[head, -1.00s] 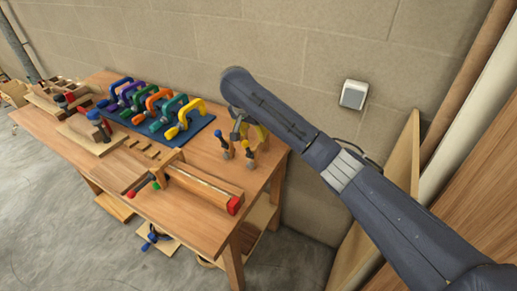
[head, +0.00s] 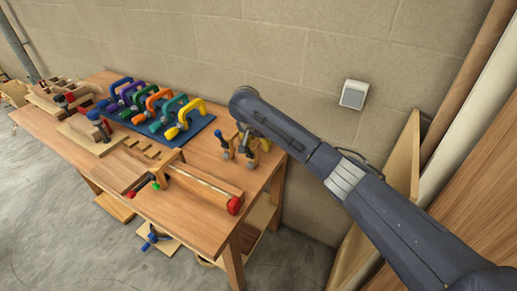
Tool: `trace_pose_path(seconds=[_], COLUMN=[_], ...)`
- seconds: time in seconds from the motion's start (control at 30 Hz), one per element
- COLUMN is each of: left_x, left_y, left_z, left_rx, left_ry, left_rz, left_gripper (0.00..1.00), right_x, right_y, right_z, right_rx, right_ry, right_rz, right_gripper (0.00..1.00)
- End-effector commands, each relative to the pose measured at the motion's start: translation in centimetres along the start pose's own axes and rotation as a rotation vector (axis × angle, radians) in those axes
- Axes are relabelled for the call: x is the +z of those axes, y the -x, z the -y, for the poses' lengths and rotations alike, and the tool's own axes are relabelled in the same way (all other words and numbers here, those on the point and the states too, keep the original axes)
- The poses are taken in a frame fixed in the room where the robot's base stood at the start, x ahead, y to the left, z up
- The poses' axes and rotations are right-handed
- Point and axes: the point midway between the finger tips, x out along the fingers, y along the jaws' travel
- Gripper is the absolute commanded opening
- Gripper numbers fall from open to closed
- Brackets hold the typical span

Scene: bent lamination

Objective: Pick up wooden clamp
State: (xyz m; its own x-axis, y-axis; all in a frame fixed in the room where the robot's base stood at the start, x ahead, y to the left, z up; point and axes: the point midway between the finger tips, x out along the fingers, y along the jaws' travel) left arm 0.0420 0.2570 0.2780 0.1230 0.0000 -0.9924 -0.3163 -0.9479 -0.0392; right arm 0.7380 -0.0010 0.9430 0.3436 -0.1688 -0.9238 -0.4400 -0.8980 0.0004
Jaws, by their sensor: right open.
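A small group of wooden clamps with blue and dark handles (head: 224,146) stands at the back right corner of the workbench (head: 205,222). My right arm comes in from the right, and its gripper (head: 244,140) points down over this group. The gripper is open, but it is small and partly merged with the clamps, so I cannot tell whether it touches one. A long wooden piece with a red end (head: 205,186) lies in front, with red and green handles at its left end. My left gripper is out of view.
Several coloured C-clamps (head: 152,103) lie on a blue mat (head: 196,128) left of the gripper. Wooden blocks with red and dark clamps (head: 96,124) are farther left. A wall box (head: 354,94) is behind my arm. Boards lean at the right.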

Motion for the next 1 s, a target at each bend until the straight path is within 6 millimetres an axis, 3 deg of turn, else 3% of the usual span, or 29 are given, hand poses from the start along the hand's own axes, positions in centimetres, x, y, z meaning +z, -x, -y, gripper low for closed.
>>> trace_pose_path(seconds=[0.23,0.63,1.0], left_x=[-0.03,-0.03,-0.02], left_y=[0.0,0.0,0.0], left_z=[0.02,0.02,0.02], left_rx=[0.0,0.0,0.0], left_ry=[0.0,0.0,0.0], left_rz=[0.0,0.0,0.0], left_gripper=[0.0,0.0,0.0], right_x=[0.02,0.02,0.0], right_y=[-0.06,-0.04,-0.02], right_z=[0.01,0.01,0.01], right_rx=[0.0,0.0,-0.001], right_ry=[0.0,0.0,0.0], right_rz=[0.0,0.0,0.0], right_gripper=[0.48,0.01,0.0])
